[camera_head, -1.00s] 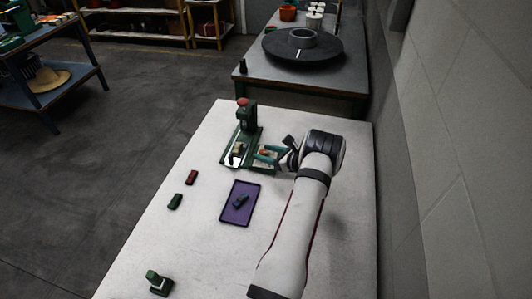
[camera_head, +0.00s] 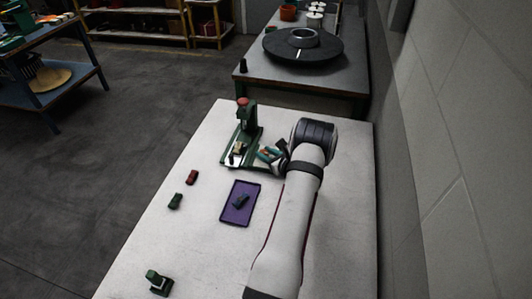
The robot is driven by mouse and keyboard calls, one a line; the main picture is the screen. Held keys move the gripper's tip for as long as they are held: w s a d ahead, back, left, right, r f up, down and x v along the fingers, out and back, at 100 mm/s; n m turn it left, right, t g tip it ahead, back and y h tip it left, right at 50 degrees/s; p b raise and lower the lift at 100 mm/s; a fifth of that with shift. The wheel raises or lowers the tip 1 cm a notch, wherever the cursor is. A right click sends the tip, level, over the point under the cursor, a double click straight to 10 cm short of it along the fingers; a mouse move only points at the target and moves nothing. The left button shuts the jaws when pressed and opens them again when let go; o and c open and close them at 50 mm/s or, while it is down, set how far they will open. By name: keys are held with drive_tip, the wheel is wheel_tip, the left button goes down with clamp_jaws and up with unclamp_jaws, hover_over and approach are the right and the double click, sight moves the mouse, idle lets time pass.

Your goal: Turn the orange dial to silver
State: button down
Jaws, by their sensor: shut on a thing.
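The green hat press (camera_head: 246,124) stands at the back of the white table, with a red knob on top of its column. The orange dial (camera_head: 266,151) shows as a small patch on the right side of the press base. My gripper (camera_head: 266,154), with teal fingers, is at the dial and shut on it, hiding most of it. The dial's marks, including silver, are too small to read.
A purple tray (camera_head: 249,217) with a dark green piece (camera_head: 240,201) lies in front of the press. A red piece (camera_head: 192,177), a green piece (camera_head: 175,201) and another green object (camera_head: 158,283) lie to the left. The front middle of the table is clear.

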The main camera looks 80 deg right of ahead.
drive_tip(key=shift+w+a+m+g+h, duration=0.15)
drive_tip(key=shift+m+g+h, duration=0.95)
drive_tip(key=shift+m+g, duration=0.4)
drive_tip(key=shift+m, duration=0.3)
drive_tip(key=c, duration=0.6)
unclamp_jaws()
drive_tip(key=v, duration=1.5)
drive_tip(key=shift+a, duration=0.45)
